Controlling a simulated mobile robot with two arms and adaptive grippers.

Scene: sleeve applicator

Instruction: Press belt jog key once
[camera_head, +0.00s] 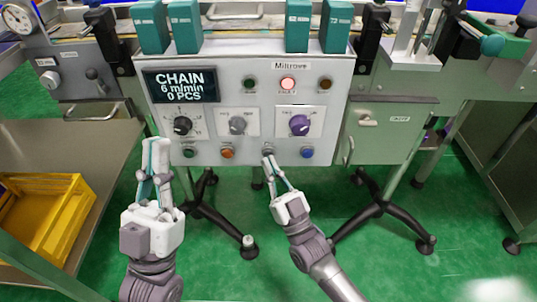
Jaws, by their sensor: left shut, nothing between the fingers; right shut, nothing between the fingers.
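The control panel (213,128) faces me, with a row of push keys along its lower edge. From left they are a dark teal key (188,151), an orange key (227,151), a grey key (268,148) and a blue key (307,152). Their labels are too small to read, so I cannot tell which is the belt jog key. My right gripper (268,156) is shut and empty, its tips at the grey key and partly hiding it; contact cannot be told. My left gripper (157,142) is shut and empty, in front of the panel's lower left corner.
The display (181,85) reads CHAIN, 6 m/min, 0 PCS. A red lamp (288,84) is lit. Below are black (182,125), grey (237,125) and purple (299,125) knobs. A yellow crate (45,210) stands at left. Black stand legs (375,212) spread over the green floor.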

